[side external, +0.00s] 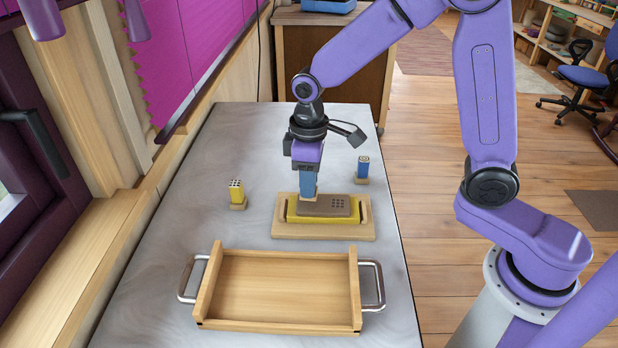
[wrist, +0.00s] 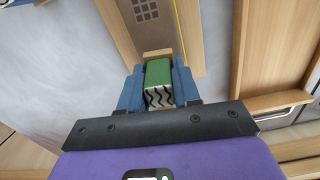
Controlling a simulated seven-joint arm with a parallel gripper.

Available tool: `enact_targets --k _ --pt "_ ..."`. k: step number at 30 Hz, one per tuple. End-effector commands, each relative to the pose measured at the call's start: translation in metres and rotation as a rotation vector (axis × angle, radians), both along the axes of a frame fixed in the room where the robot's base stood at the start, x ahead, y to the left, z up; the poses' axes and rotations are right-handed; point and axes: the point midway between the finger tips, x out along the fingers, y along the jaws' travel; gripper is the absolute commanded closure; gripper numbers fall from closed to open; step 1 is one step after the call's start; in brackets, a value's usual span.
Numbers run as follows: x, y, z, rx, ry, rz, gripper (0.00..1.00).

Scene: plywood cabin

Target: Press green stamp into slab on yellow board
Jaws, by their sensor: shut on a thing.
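My gripper (side external: 309,193) points down over the left part of a brown-grey slab (side external: 325,206). The slab lies on a yellow board (side external: 325,219), which sits in a wooden base (side external: 345,232). In the wrist view, my gripper's blue fingers (wrist: 159,90) are shut on the green stamp (wrist: 158,72). Its end facing the camera has black wavy lines, and a pale wooden edge (wrist: 156,53) shows beyond it.
A yellow stamp (side external: 236,189) with dots stands left of the base, and a blue stamp (side external: 363,166) stands behind it to the right. A wooden tray (side external: 280,324) with metal handles lies in front. The grey table (side external: 240,135) is clear at the back left.

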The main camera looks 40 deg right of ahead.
Motion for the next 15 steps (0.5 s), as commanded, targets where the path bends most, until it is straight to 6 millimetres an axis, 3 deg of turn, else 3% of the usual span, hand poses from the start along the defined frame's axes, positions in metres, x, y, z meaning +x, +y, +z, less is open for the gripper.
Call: enact_targets --k 15 --pt "-0.0002 0.0 -0.0056 -0.001 0.002 0.0 0.88"
